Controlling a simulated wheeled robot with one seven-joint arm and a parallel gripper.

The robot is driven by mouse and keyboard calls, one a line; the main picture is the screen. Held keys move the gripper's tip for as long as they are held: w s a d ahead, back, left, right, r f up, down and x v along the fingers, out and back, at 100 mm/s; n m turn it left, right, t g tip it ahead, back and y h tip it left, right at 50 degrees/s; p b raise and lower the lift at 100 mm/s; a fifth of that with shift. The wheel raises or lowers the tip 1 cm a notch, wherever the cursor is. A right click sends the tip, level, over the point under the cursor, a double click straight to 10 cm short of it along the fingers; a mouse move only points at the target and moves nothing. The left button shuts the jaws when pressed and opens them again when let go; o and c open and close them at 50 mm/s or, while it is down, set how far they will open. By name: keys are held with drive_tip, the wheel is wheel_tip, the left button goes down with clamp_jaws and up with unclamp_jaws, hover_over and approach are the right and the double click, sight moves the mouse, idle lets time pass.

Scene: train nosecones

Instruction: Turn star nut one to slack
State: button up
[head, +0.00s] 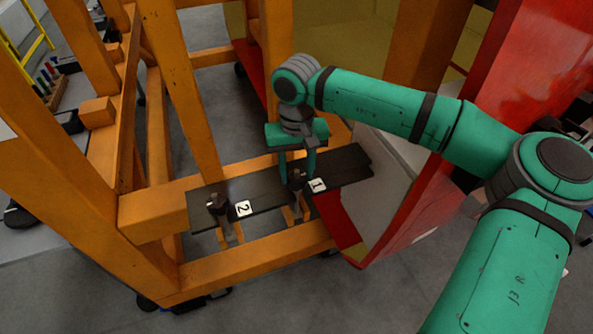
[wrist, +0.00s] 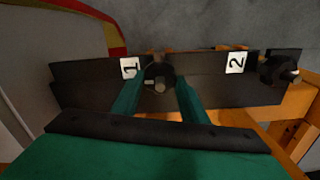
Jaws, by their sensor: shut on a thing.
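Star nut one (wrist: 158,76) is a dark knob with a pale bolt end, beside the white label 1 (wrist: 130,68) on a black bar (wrist: 85,88). In the head view the label 1 (head: 317,185) marks it too, and the nut (head: 296,178) is partly hidden by my fingers. My gripper (head: 296,172) reaches down onto it from above. In the wrist view its two green fingers (wrist: 160,90) stand on either side of the nut and are shut on it. Star nut two (head: 219,203) stands beside the label 2 (head: 243,208) at the bar's left part.
An orange timber frame (head: 190,100) surrounds the bar, with posts close to my arm's left. A red nosecone panel (head: 455,120) rises on the right. Grey floor (head: 225,105) shows between the beams. A rack of small coloured-handled tools (head: 55,85) stands at far left.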

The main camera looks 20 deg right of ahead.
idle(0.3)
drive_tip(key=o, duration=1)
drive_tip(key=shift+o, duration=0.2)
drive_tip(key=shift+r, duration=0.1)
wheel_tip(320, 180, up, 11)
drive_tip(key=shift+f, duration=0.15)
